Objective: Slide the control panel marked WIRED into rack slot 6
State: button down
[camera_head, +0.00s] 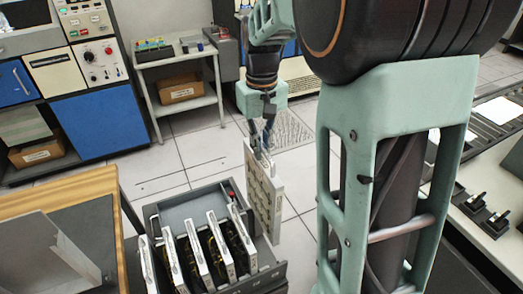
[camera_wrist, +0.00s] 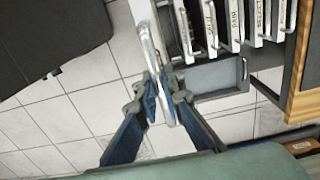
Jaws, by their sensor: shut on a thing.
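My gripper (camera_head: 263,148) is shut on the top edge of a pale, flat control panel (camera_head: 263,200), which hangs upright beside the right end of the rack in the head view. In the wrist view the fingers (camera_wrist: 163,92) pinch the handle of this panel (camera_wrist: 140,18), seen nearly edge-on. No WIRED marking can be read on it. The grey rack (camera_head: 262,279) holds several upright panels (camera_head: 221,244) with light front edges and handles. In the wrist view these panels (camera_wrist: 236,38) carry small lettering, too small to read surely. Slot numbers cannot be made out.
A wooden-edged desk (camera_head: 62,190) with a grey angled sheet stands left of the rack. A grey cart with a cardboard box (camera_head: 181,88) and blue-fronted cabinets (camera_head: 100,112) stand behind. A long console (camera_head: 488,165) lies at the right. Tiled floor is open behind the rack.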

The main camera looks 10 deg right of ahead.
aim_at(262, 160)
jog(key=shift+f+b, duration=2.05)
jog(key=shift+f, duration=0.5)
jog(key=shift+f+b, duration=1.25)
jog(key=shift+f, duration=0.95)
jog(key=shift+f+b, duration=2.3)
jog(key=shift+f, duration=1.3)
